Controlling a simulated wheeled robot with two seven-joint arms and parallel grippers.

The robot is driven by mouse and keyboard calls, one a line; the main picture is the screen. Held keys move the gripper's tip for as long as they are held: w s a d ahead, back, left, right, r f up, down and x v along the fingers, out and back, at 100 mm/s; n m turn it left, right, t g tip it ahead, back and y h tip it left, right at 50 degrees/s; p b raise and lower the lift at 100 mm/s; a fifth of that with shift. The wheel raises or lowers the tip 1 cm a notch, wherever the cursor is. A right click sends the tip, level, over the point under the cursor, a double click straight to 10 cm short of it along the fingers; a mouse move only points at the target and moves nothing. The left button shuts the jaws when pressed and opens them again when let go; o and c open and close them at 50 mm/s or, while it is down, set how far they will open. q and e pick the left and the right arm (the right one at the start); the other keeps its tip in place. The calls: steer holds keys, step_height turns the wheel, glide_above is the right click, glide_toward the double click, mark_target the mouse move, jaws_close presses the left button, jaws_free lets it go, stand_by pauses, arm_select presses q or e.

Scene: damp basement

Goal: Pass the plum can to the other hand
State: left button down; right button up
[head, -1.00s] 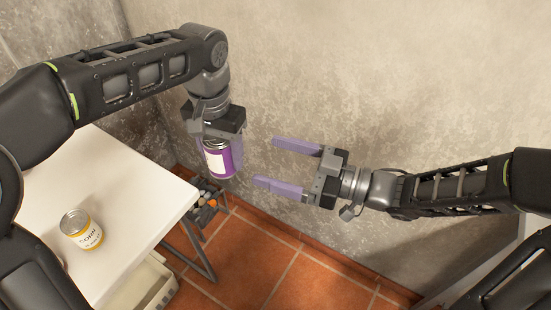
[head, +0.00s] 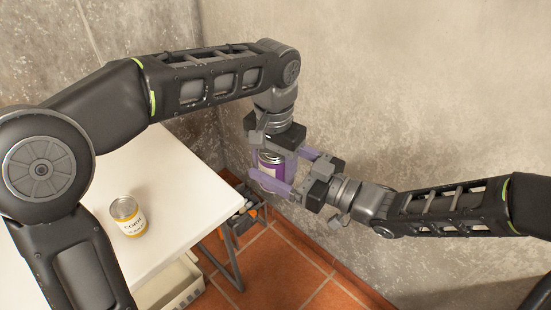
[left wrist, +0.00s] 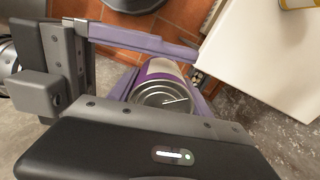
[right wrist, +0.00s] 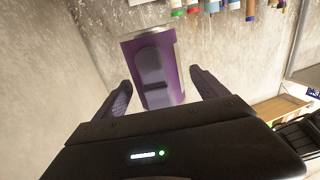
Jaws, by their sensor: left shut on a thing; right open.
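The plum can (head: 269,170), purple with a pale label, hangs upright below my left gripper (head: 271,164), which is shut on it. In the left wrist view its metal lid (left wrist: 163,98) faces the camera. My right gripper (head: 280,168) is open, coming from the right with its two purple fingers on either side of the can. In the right wrist view the can (right wrist: 176,62) stands between and beyond the right fingertips, and a finger of my left gripper (right wrist: 150,75) covers part of its side. A gap shows there between the can and the right fingers.
A yellow-and-white corn can (head: 129,218) stands on the white table (head: 175,185) at the left. A pale crate (head: 178,288) is below the table, and a dark rack with small items (head: 243,217) is by the wall. The tiled floor (head: 275,275) in front is clear.

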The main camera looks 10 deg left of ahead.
steer(key=shift+a, duration=0.1)
steer(key=shift+c, duration=0.3)
jaws_close()
arm_select(q)
steer(key=shift+c, duration=1.9)
jaws_free()
